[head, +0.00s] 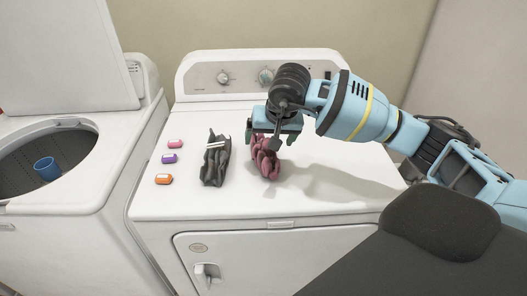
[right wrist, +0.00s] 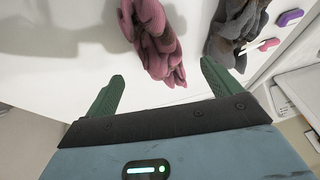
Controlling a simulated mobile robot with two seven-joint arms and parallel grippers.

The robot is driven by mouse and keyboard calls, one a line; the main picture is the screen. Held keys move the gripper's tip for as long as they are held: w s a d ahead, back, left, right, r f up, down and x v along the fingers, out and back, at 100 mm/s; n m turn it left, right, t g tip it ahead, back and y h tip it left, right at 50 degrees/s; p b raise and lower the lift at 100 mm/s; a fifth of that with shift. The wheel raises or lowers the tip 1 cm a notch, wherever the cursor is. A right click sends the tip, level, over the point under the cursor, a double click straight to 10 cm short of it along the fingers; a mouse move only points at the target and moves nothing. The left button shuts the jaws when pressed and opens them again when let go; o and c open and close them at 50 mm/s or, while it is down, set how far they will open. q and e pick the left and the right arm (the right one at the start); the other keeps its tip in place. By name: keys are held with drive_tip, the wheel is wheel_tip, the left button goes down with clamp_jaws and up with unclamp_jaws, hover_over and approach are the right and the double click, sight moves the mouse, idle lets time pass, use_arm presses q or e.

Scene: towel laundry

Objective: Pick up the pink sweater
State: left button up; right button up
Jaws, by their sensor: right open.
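The pink sweater (head: 264,160) lies crumpled on top of the white dryer, right of a dark grey garment. It also shows in the right wrist view (right wrist: 157,42), at the top centre. My right gripper (head: 279,138) is over the sweater's upper part and hides some of it. In the right wrist view its two green fingers (right wrist: 160,85) are spread apart, with the lower end of the sweater just ahead of the gap between them. Nothing is gripped. My left gripper is not in view.
The dark grey garment (head: 215,160) lies left of the sweater. Pink, purple and orange small packs (head: 168,158) lie farther left. An open washer (head: 62,203) with a blue cup (head: 47,169) inside stands at left. The dryer top (head: 330,195) is clear at front right.

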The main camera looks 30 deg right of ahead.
sight(265, 142)
drive_tip(key=shift+w+x, duration=0.2)
drive_tip(key=shift+x, duration=3.35)
drive_tip(key=shift+d+r, duration=0.1)
drive_tip(key=shift+r, duration=0.1)
drive_tip(key=c, duration=1.3)
wheel_tip(265, 142, up, 10)
